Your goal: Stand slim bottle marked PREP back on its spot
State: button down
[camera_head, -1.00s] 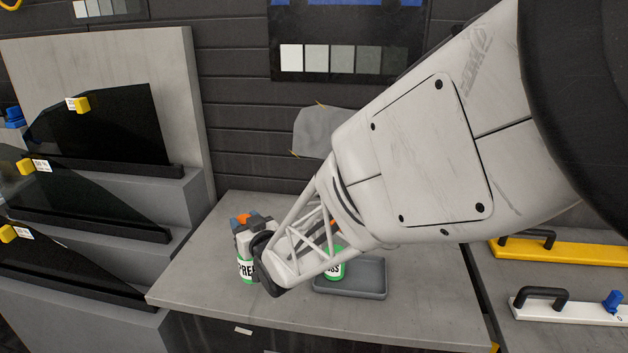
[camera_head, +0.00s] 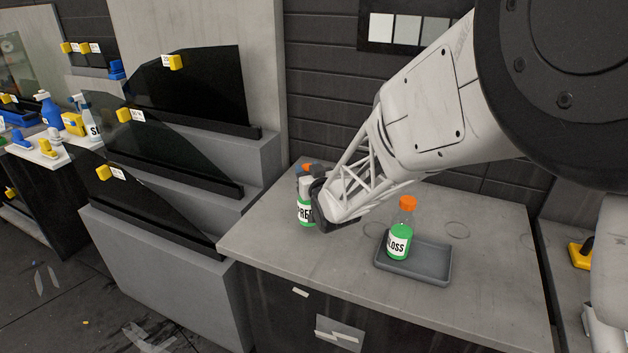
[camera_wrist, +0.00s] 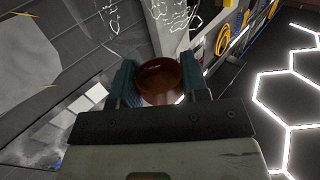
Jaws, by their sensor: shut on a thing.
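The slim bottle marked PREP (camera_head: 305,213), with a green lower part and an orange top, is upright over the left part of the grey counter (camera_head: 290,255). My gripper (camera_head: 311,183) is shut on its upper part. I cannot tell whether its base touches the counter. In the wrist view, its round cap (camera_wrist: 160,80) looks dark reddish-brown between my two fingers (camera_wrist: 160,88). Two faint ring outlines show on the counter, one behind the tray (camera_head: 457,230) and one left of the other bottle (camera_head: 375,230), partly hidden by it.
A green bottle with an orange cap, its label reading "LOSS" (camera_head: 399,241), stands in a shallow grey tray (camera_head: 431,275) right of my gripper. Stepped grey stands (camera_head: 165,265) with dark glass panels rise left of the counter. A dark slatted wall (camera_head: 320,90) is behind. The counter's front left is clear.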

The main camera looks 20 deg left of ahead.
jog(key=shift+f, duration=1.9)
jog(key=c, duration=0.6)
grip_release()
jog(key=shift+v, duration=6)
jog(key=shift+r, duration=0.2)
